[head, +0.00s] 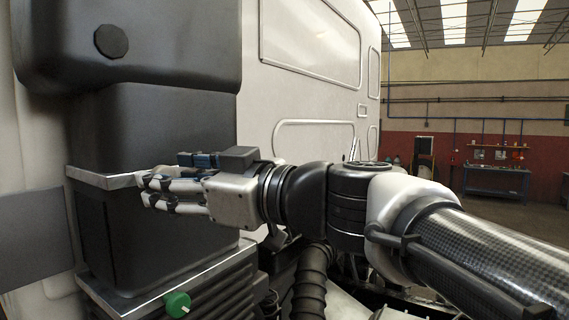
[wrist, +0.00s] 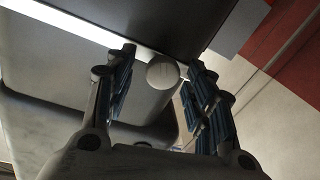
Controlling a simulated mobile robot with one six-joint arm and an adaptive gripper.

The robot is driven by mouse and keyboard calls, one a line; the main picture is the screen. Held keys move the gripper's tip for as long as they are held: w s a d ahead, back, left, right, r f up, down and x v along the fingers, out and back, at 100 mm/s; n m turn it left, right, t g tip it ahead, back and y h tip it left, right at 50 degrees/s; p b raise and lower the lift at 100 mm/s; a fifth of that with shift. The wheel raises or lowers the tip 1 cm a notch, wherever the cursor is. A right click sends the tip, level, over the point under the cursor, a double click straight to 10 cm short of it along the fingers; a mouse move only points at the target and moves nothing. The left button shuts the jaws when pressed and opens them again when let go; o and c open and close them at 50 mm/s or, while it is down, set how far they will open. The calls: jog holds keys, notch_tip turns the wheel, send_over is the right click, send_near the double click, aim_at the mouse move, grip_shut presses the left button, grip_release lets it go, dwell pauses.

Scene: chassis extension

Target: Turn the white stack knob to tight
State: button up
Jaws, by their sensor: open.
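The white stack knob (wrist: 163,72) shows as a pale grey-white round knob in the wrist view, between my two fingertips with a gap on either side. I cannot tell how deep it sits between the fingers. My gripper (head: 146,190) is open, with its fingers pointing left in the head view, in front of the dark stack of boxes (head: 150,125). The white knob is not visible in the head view.
A green knob (head: 177,304) sits low on the stack, below my gripper. A black round knob (head: 111,41) is on the upper box. A corrugated black hose (head: 310,296) stands below my wrist. The white cab wall (head: 300,100) is behind.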

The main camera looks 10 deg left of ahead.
jog(key=shift+a, duration=0.45)
jog(key=c, duration=1)
